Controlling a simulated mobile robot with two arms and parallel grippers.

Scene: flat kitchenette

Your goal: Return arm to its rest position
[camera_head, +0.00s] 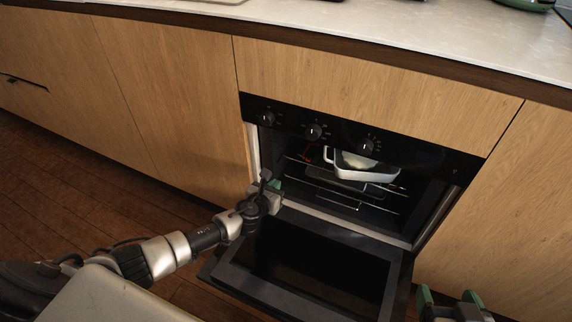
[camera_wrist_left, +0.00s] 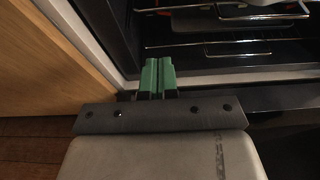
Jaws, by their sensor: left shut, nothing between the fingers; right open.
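My left arm reaches in from the left in the head view. Its gripper (camera_head: 275,184) is at the left side of the oven opening, above the lowered door. In the left wrist view the green fingers of this gripper (camera_wrist_left: 158,73) are together with nothing between them, in front of the oven's lower front edge. My right gripper (camera_head: 450,299) shows at the bottom right of the head view, with its green fingers apart and empty. It is to the right of the oven door (camera_head: 318,265).
The oven (camera_head: 290,143) is open, its door folded down. A white dish (camera_head: 365,172) sits inside on a rack. Wooden cabinet fronts (camera_head: 170,90) flank the oven, under a pale countertop (camera_head: 400,35). The wooden floor (camera_head: 75,190) at left is clear.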

